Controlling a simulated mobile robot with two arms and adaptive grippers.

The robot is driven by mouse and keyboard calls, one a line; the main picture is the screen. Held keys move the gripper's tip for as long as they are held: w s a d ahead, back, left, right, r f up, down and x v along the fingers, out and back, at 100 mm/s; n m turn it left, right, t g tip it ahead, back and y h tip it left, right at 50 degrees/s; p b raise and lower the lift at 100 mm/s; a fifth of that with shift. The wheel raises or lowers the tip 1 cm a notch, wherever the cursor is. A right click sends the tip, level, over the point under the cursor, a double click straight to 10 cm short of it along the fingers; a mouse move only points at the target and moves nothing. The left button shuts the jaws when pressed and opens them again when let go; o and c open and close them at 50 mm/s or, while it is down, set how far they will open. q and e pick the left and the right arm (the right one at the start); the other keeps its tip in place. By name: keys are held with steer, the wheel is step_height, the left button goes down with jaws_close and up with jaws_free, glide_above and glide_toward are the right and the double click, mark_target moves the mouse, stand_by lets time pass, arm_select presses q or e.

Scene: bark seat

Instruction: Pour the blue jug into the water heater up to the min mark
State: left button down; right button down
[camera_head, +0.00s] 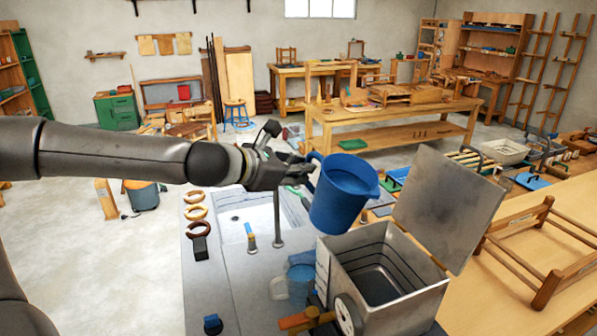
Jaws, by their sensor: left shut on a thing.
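My left gripper (297,170) comes in from the left and is shut on the handle of the blue jug (338,198). The jug is held in the air, tilted slightly, with its spout toward the right. It is above the back left corner of the water heater (395,315), a square metal box. The heater's lid (448,207) stands open at the back right. Dark level lines show on the heater's inner walls; which one is the min mark I cannot tell. No stream shows from the spout, and the jug's contents are not clear. My right gripper is not in view.
A clear bluish jug (299,283) stands just left of the heater. A wooden-handled tap (305,320) and a dial (347,316) are on the heater's front. A sink (258,222) lies behind left. A wooden frame (545,255) lies on the bench at right.

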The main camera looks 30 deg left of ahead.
arm_select(q)
steer(key=shift+r+m, duration=0.3)
steer(key=shift+r, duration=0.45)
steer(key=shift+r+p, duration=0.1)
steer(key=shift+p, duration=0.2)
steer(key=shift+d+r+m+y+p, duration=0.1)
steer(key=shift+r+m+y+p, duration=0.3)
steer(key=shift+r, duration=0.45)
steer(key=shift+r, duration=0.2)
